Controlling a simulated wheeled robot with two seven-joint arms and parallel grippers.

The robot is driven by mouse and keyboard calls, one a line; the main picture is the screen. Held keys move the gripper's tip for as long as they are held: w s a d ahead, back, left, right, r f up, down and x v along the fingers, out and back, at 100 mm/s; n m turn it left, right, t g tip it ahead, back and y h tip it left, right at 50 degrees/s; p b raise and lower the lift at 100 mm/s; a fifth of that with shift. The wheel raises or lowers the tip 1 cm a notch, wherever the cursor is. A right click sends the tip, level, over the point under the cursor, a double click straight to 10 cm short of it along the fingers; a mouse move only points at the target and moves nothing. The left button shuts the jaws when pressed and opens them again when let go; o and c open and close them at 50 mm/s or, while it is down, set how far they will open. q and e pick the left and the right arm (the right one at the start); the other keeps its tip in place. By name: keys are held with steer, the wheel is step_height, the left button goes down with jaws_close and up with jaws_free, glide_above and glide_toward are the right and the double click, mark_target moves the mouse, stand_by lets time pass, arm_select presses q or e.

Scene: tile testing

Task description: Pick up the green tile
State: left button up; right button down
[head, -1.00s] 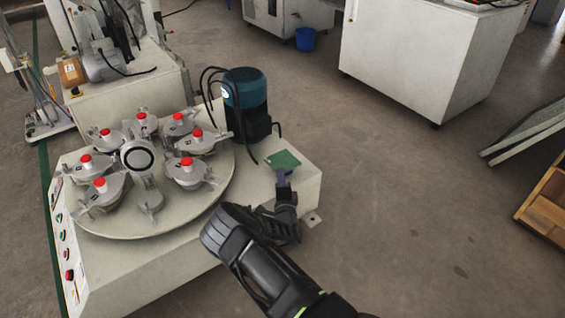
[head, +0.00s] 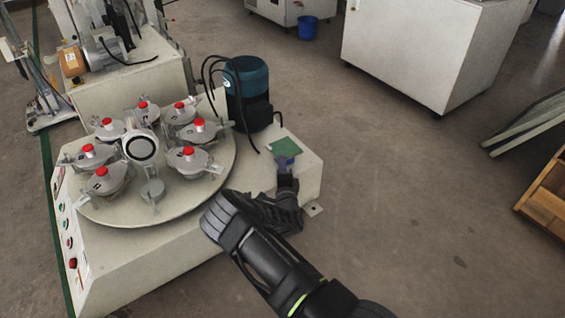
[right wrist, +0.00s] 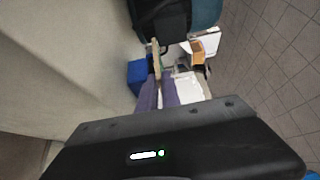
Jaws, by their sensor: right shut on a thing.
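The green tile (head: 284,147) is a flat square at the right end of the pale machine's top, just right of the blue motor. My right gripper (head: 285,163) reaches it from the near side and is shut on its near edge. In the right wrist view the two purple fingers (right wrist: 161,92) close around the tile (right wrist: 156,56), which shows edge-on as a thin strip. I cannot tell whether the tile touches the surface beneath. My left gripper is not in view.
The blue motor (head: 248,92) with looping black cables stands just left of the tile. A round turntable (head: 195,203) bears several metal pots with red caps. Open floor (head: 400,210) lies to the right, with a white cabinet (head: 400,55) behind it.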

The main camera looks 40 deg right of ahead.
step_height(320, 180, up, 9)
steer(key=p, duration=0.3)
steer(key=shift+p, duration=0.4)
steer(key=c, duration=2.1)
jaws_free()
jaws_close()
steer(key=shift+r, duration=0.1)
